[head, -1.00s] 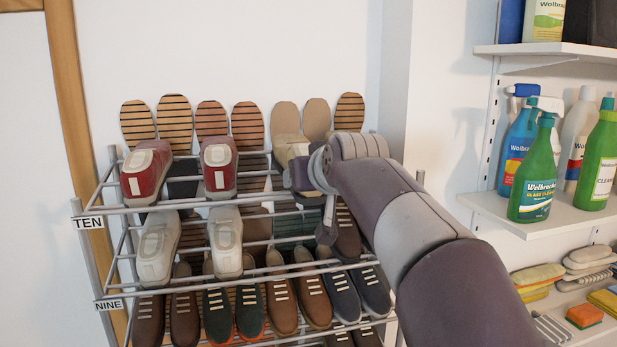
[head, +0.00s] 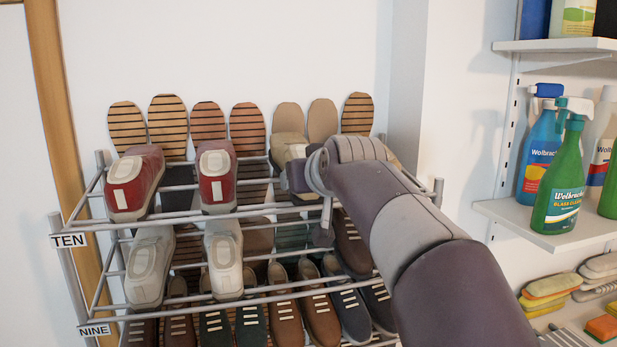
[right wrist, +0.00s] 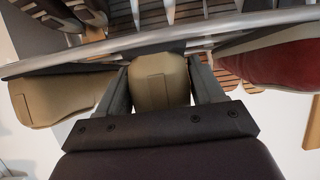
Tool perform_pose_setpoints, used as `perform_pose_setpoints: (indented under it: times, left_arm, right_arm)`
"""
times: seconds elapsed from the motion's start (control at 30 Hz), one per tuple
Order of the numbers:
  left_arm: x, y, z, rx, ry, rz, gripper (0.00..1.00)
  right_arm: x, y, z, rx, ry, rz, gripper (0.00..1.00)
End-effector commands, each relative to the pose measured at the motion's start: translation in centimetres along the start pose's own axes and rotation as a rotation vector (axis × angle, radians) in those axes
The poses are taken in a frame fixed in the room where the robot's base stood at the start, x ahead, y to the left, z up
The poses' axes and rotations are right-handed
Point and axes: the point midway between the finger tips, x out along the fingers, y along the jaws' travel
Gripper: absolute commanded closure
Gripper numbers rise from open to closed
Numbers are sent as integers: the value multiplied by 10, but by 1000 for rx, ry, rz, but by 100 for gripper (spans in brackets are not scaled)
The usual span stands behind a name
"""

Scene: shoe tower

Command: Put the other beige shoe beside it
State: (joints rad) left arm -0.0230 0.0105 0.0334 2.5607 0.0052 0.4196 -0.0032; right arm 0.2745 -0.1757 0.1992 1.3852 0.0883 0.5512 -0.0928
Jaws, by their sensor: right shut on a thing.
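My right gripper (head: 300,172) is shut on a beige shoe (head: 287,148) at the rack's top tier, right of two red-and-white shoes. In the right wrist view the held beige shoe (right wrist: 161,80) sits between both fingers. A second beige shoe (right wrist: 48,95) is at the left of that view, apart from the held one. In the head view my right arm mostly covers that side of the tier. I cannot tell whether the held shoe touches the rails. My left gripper is not in view.
Red shoes (head: 134,184) (head: 216,176) stand at the top tier's left; one red shoe (right wrist: 283,68) borders the wrist view's right. Grey-white shoes (head: 150,265) stand on tier NINE. The metal rack (head: 170,222) has darker shoes lower. Wall shelves (head: 545,222) hold bottles at right.

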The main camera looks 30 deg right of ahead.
Motion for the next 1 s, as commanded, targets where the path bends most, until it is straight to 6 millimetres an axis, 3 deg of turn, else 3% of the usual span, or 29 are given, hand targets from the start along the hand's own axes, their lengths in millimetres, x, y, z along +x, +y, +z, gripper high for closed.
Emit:
perform_pose_setpoints:
  times: [0.4,0.43,0.5,1.0]
  left_arm:
    - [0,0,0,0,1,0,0]
    - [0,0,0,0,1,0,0]
    - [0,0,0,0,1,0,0]
    - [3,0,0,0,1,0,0]
  right_arm:
    - [0,0,0,0,-1,0,82]
    - [0,0,0,0,-1,0,23]
    - [0,0,0,0,-1,0,3]
    - [-2,0,3,0,-1,0,0]
